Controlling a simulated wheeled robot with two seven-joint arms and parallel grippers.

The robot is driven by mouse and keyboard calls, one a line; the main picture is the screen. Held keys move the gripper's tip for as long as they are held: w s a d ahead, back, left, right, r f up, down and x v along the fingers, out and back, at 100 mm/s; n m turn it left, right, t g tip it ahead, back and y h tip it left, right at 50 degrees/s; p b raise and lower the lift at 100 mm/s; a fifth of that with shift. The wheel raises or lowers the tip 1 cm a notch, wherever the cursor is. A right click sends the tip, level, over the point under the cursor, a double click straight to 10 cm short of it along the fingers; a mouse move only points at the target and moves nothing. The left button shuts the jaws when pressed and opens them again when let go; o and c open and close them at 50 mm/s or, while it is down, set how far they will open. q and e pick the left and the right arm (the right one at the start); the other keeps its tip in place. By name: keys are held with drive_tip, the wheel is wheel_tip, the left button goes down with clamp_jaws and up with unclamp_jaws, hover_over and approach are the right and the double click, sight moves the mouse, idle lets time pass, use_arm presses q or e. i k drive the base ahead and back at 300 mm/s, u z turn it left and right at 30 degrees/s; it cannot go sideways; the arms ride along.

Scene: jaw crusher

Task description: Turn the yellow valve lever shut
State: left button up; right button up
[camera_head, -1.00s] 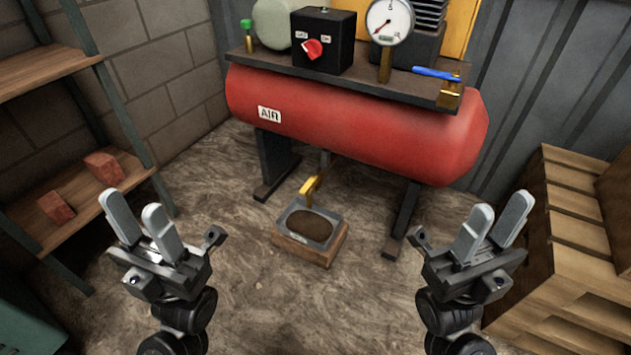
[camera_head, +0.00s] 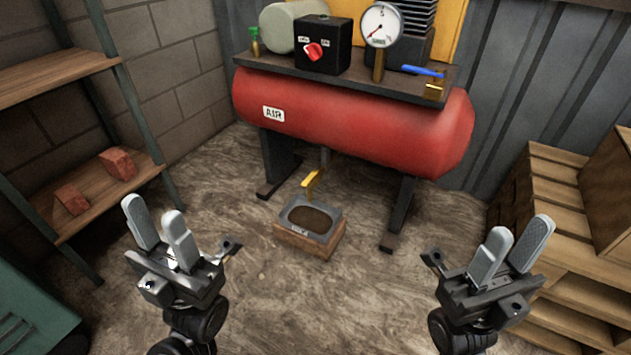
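The yellow valve lever (camera_head: 310,179) hangs under the red air tank (camera_head: 350,122), at the lower end of a short grey pipe. It sits just above a grey drain pan (camera_head: 334,216) on a wooden block. My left gripper (camera_head: 159,226) is at the lower left, well apart from the lever, with its two fingers spread and nothing between them. My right gripper (camera_head: 510,248) is at the lower right, also apart from the lever, fingers spread and empty.
The tank's dark legs (camera_head: 397,214) flank the pan. A black box with a red knob (camera_head: 313,51), a gauge (camera_head: 382,25) and a blue lever (camera_head: 422,71) sit on top. Shelves (camera_head: 92,200) stand left, wooden crates (camera_head: 560,190) right. The floor before the pan is clear.

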sight(314, 174)
drive_tip(key=z, duration=0.85)
drive_tip(key=i, duration=0.5)
